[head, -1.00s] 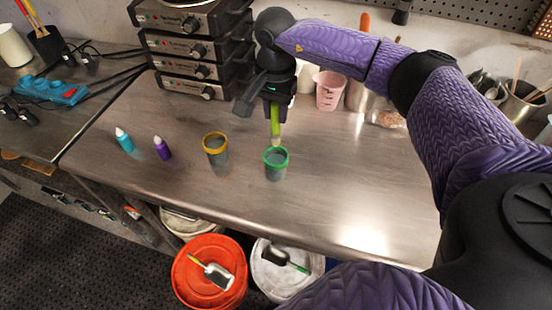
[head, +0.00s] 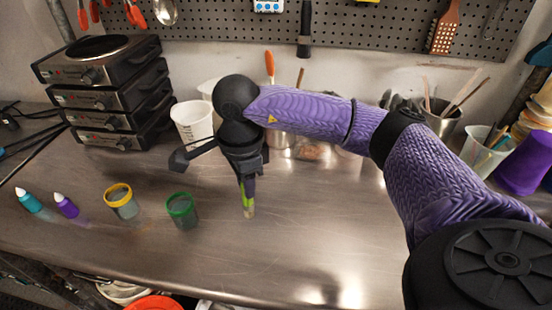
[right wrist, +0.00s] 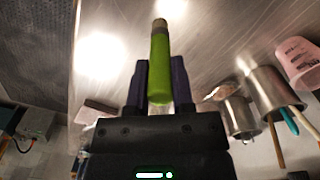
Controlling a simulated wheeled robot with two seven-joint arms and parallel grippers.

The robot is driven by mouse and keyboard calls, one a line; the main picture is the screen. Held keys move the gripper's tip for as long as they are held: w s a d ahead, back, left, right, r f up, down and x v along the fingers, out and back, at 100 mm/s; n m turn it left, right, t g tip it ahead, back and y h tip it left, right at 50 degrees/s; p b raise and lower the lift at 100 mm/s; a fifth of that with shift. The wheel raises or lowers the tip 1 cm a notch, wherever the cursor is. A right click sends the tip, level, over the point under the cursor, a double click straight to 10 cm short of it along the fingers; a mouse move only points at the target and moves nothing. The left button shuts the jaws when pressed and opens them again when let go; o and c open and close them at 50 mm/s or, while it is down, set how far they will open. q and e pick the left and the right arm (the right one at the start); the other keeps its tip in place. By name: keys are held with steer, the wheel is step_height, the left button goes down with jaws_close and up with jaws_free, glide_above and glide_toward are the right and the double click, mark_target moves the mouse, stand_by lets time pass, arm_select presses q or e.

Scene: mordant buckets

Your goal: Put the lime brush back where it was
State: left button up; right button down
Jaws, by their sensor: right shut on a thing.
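The lime brush (head: 248,200) hangs upright, bristle end down, from my right gripper (head: 247,182). In the right wrist view, the lime handle (right wrist: 160,66) stands between the two dark fingers of my right gripper (right wrist: 160,84), which are shut on it. Its pale tip is low over the bare metal table (head: 330,235); I cannot tell whether it touches. The green-rimmed cup (head: 182,212) stands to the left of the brush, apart from it. The yellow-rimmed cup (head: 121,204) stands farther left. My left gripper is not in view.
Stacked hot plates (head: 108,100) stand at the back left. A white tub (head: 193,122) is behind the gripper. A metal pot (head: 441,118) with tools stands at the back right. The table's front middle is clear.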

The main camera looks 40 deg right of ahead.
mark_target(246, 216)
steer(key=f, duration=0.5)
steer(key=f+b, duration=0.1)
steer(key=f, duration=0.2)
steer(key=shift+w+a+f, duration=0.15)
steer(key=shift+a+f, duration=0.1)
steer(key=shift+a, duration=0.05)
steer(key=shift+w+f, duration=0.1)
steer(key=shift+f, duration=0.3)
steer(key=shift+c, duration=2.4)
jaws_free()
steer(key=shift+r, duration=0.2)
step_height(246, 216, up, 12)
steer(key=shift+r+p, duration=0.1)
steer(key=shift+p, duration=0.75)
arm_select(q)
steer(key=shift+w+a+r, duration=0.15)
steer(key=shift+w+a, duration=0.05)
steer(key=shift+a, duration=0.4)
